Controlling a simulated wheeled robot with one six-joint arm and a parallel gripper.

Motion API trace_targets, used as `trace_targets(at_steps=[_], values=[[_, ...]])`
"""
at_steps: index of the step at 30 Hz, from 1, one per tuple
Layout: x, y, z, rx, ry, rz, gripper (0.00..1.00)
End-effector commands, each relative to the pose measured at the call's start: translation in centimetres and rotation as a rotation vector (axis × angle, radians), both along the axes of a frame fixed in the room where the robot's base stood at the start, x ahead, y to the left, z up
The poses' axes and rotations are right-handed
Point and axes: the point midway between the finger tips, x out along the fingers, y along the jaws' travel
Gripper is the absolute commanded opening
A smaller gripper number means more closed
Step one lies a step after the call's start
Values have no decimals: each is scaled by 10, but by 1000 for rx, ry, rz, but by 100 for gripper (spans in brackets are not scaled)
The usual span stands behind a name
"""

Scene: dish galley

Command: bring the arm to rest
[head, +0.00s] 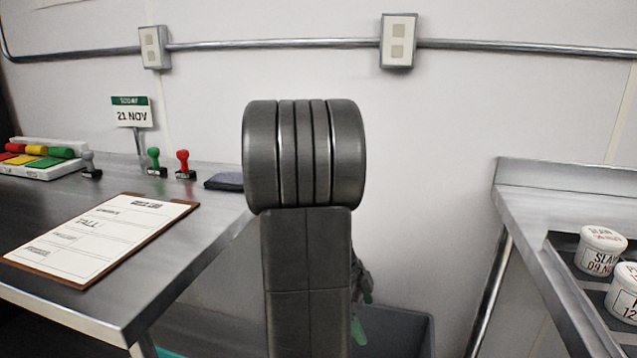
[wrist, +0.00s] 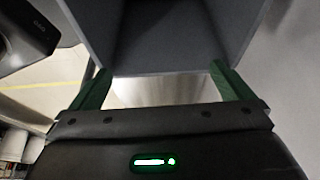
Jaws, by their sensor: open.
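My gripper (wrist: 160,80) shows in the wrist view with its two green fingers spread wide apart and nothing between them. Beyond the fingers is the grey wall of an open bin (wrist: 180,70). In the head view my arm stands upright in the middle and hides most of the gripper. Only a bit of green finger shows low behind the arm, in front of the grey bin (head: 405,325).
A steel table on the left (head: 205,225) holds a clipboard (head: 100,235), a green stamp (head: 155,160), a red stamp (head: 184,165) and a date sign (head: 132,112). A steel counter on the right (head: 530,210) holds white tubs (head: 600,248). A gap lies between them.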

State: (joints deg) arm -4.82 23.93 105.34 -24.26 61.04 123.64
Motion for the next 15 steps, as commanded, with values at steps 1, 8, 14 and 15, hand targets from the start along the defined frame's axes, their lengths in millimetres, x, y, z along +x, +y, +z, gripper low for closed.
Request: trace_targets(at_steps=[1,8,14,15], values=[[-2,-4,-14,0,4,-2,100],[-7,-21,-56,0,3,-2,100],[-5,-21,-20,0,-3,0,100],[-6,-21,-16,0,-2,0,100]])
